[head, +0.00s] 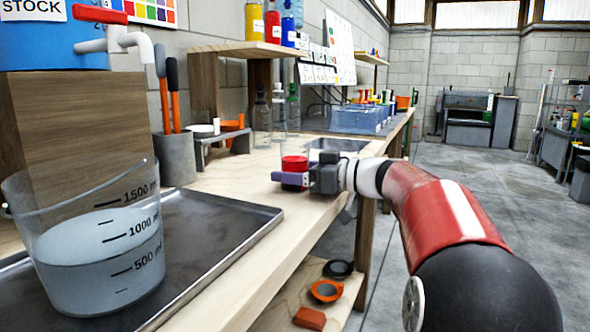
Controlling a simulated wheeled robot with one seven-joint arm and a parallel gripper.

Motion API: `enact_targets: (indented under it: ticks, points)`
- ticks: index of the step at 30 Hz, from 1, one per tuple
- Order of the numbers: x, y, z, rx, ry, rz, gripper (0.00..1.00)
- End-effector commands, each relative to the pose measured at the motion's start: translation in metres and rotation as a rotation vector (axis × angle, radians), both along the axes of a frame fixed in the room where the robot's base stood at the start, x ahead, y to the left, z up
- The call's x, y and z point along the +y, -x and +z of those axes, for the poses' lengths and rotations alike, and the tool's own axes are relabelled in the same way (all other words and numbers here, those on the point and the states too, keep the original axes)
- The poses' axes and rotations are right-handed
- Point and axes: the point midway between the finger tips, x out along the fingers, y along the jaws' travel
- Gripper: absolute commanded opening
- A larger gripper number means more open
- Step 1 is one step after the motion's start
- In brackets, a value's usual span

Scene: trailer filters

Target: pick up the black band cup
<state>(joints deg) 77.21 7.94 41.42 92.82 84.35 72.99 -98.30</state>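My gripper (292,178) is at the front edge of the wooden bench, at the end of my red and black arm. A red cup-like thing (294,163) stands upright at the gripper. Its red top shows above the purple finger and a little red shows below it. The finger hides its middle, so I cannot see a black band on it. I cannot tell whether the fingers are closed on it or only around it. No other cup with a clear black band can be made out.
A measuring beaker of liquid (98,240) stands on a metal tray (215,232) at the left. A grey pot (175,158) and clear bottles (270,112) are behind. A blue bin (358,118) is farther back.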

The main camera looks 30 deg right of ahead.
Motion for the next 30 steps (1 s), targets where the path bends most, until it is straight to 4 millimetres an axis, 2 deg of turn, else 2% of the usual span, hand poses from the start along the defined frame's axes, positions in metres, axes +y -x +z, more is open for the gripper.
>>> enact_targets:
  ticks: [1,11,23,30]
  points:
    - [0.0,0.0,0.0,0.0,0.0,0.0,0.69]
    - [0.0,0.0,0.0,0.0,0.0,0.0,0.25]
    - [0.0,0.0,0.003,-0.002,0.001,0.0,0.24]
    - [0.0,0.0,0.016,-0.002,0.001,-0.001,0.24]
